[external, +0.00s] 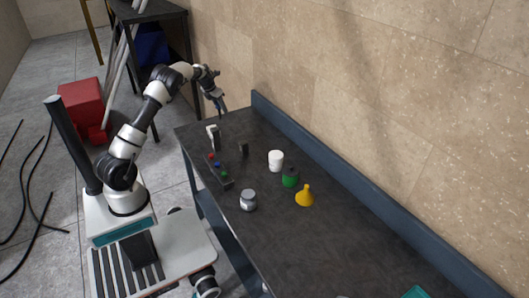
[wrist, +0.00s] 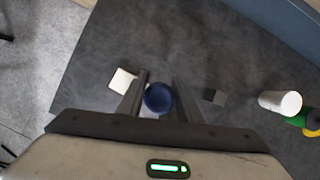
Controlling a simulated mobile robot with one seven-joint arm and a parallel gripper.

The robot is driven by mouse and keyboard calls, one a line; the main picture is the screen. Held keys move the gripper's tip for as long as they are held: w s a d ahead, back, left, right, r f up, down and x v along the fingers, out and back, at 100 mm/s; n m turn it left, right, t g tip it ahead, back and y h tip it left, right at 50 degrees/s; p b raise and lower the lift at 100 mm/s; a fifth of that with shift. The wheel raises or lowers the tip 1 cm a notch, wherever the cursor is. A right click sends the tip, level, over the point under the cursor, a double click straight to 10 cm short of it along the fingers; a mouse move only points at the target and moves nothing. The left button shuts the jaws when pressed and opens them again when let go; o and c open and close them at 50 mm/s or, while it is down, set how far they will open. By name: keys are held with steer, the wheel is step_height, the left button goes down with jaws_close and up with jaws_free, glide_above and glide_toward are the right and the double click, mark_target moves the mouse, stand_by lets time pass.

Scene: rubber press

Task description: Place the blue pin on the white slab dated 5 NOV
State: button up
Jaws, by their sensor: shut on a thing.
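My gripper (wrist: 160,90) is shut on the blue pin (wrist: 159,97), whose round end shows between the two fingers in the wrist view. In the external view my gripper (external: 221,106) is above the far end of the dark table; the pin cannot be made out there. A white slab (wrist: 122,79) lies left of the fingers in the wrist view, partly hidden by the left finger. It shows as a small white piece (external: 212,130) below my gripper in the external view. No date is readable. A dark block (wrist: 213,96) is right of the fingers.
A dark rack (external: 222,178) with coloured knobs stands near the table's left edge. A white cup (external: 276,160), green container (external: 290,177), yellow funnel (external: 305,197) and grey jar (external: 248,201) stand further along. A raised blue edge (external: 330,160) runs along the wall.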

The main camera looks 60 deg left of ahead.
steer(key=shift+n, duration=0.5)
steer(key=shift+s+a+f, duration=0.4)
steer(key=shift+a+f, duration=0.25)
steer(key=shift+f, duration=0.95)
steer(key=shift+s+a+f, duration=0.45)
steer(key=shift+a+f, duration=0.25)
steer(key=shift+f, duration=0.95)
steer(key=shift+s+a+f, duration=0.4)
steer(key=shift+a+f, duration=0.25)
steer(key=shift+f, duration=0.95)
steer(key=shift+f, duration=0.1)
steer(key=shift+f, duration=0.15)
steer(key=o, duration=1.1)
steer(key=shift+o, duration=0.2)
